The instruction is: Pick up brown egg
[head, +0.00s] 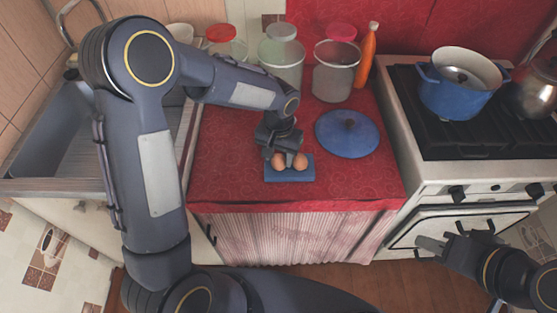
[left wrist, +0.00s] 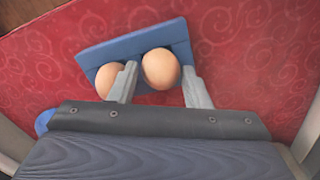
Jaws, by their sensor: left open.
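Two brown eggs lie side by side on a small blue tray (head: 290,176) near the counter's front edge. My left gripper (head: 279,157) is over the tray, pointing down and open. In the left wrist view its fingers (left wrist: 157,88) stand on either side of one brown egg (left wrist: 161,68), which is the left egg (head: 278,161) in the head view. The other brown egg (left wrist: 107,80) is outside the fingers, partly hidden by one of them; it is the right egg (head: 300,162) in the head view. My right gripper (head: 440,243) is away in front of the stove, with no egg near it.
A blue lid (head: 347,134) lies right of the tray. Glass jars (head: 334,72) and an orange bottle (head: 367,55) stand behind. A stove with a blue pot (head: 460,95) is at the right, a sink (head: 75,135) at the left. The red cloth left of the tray is clear.

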